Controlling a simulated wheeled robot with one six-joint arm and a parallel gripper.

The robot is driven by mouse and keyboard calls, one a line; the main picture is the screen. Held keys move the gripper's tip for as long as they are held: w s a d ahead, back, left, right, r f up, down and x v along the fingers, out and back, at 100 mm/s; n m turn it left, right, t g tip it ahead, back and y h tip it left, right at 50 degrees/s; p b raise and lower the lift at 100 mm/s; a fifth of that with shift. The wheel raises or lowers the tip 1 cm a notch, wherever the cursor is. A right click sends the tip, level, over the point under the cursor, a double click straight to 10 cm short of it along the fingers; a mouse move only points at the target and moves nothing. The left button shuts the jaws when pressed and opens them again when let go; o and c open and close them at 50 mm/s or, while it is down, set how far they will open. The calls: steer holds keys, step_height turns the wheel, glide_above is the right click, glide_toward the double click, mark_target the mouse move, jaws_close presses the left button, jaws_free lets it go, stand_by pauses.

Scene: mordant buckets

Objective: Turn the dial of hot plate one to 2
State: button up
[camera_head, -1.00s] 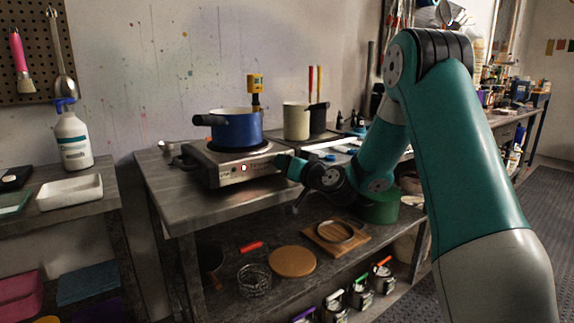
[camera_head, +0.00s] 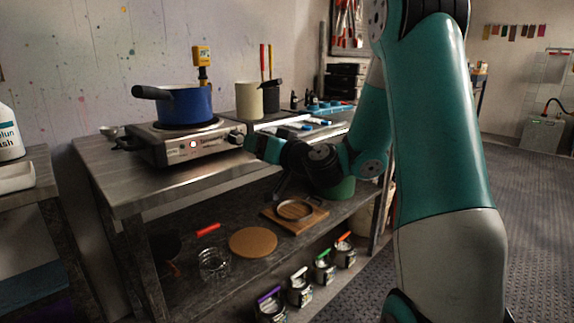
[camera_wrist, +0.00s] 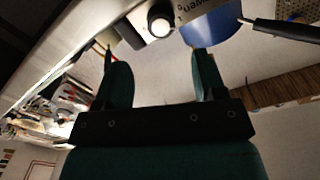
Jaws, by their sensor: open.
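The hot plate (camera_head: 175,151) is a steel box on the workbench, with a small red-and-white mark on its front. A blue pot (camera_head: 185,106) stands on it. Its dial (camera_head: 236,137) is at the right end of the front panel. In the wrist view the dial (camera_wrist: 159,23) is a pale round knob with a dark surround. Its pointer setting cannot be read. My gripper (camera_head: 258,148) is just right of the dial. In the wrist view my gripper (camera_wrist: 152,60) is open and empty, its fingers apart, with the dial beyond the tips, roughly between them. No contact shows.
A cream pot (camera_head: 249,100) and a dark container with red and yellow handles (camera_head: 271,97) stand behind the hot plate. The bench front (camera_head: 180,188) is bare.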

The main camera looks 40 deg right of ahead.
steer(key=s+b, duration=0.7)
steer(key=s, duration=0.2)
steer(key=shift+d, duration=0.15)
